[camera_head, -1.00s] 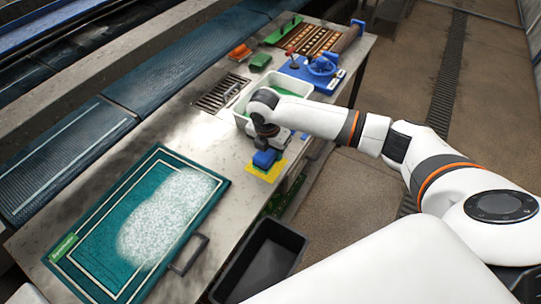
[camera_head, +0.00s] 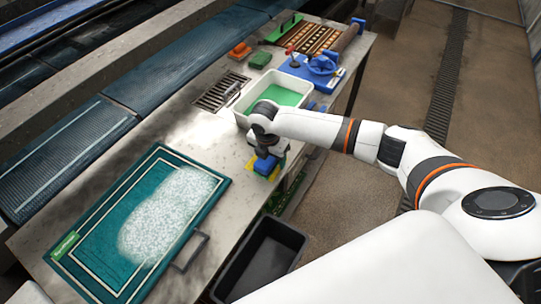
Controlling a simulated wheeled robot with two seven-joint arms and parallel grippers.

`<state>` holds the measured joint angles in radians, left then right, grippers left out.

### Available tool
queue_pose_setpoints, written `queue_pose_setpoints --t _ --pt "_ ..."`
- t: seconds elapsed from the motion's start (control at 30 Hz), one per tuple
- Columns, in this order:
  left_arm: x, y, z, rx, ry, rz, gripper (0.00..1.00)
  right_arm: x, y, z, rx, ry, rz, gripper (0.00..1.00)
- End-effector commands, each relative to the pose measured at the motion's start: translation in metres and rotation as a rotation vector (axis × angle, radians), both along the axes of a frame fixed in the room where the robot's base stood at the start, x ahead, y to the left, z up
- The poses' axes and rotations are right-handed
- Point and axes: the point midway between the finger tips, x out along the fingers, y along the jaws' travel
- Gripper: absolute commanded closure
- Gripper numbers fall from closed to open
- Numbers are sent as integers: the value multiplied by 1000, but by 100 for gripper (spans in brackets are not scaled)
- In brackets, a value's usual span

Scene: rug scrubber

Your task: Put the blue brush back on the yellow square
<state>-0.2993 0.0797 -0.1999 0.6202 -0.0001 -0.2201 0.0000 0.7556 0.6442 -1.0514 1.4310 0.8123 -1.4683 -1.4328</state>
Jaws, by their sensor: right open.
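The blue brush (camera_head: 264,166) sits on the yellow square (camera_head: 252,170) at the table's front edge. Only parts of the yellow square show around the brush. My right gripper (camera_head: 265,153) is open, directly above the brush, with its fingers close to the brush's top. The picture is too small to tell whether the fingers touch the brush. My left gripper is not in view.
A white tub (camera_head: 243,117) with green liquid stands just behind the gripper. A teal mat (camera_head: 100,210) with white foam lies at the left. A black bin (camera_head: 262,258) stands below the front edge. A blue fixture (camera_head: 318,68) is further back.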

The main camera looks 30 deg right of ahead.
Motion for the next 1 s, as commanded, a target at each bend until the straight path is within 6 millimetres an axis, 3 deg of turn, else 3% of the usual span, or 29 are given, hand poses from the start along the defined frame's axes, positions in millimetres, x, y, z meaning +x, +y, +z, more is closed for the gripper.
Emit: queue_pose_setpoints --t 0.27,0.7,1.0 --pt "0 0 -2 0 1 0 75 0 2 19 2 -3 0 33" --pt "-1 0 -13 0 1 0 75 -7 13 105 2 -3 0 33" --pt "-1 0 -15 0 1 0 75 -9 15 123 0 1 -1 33"
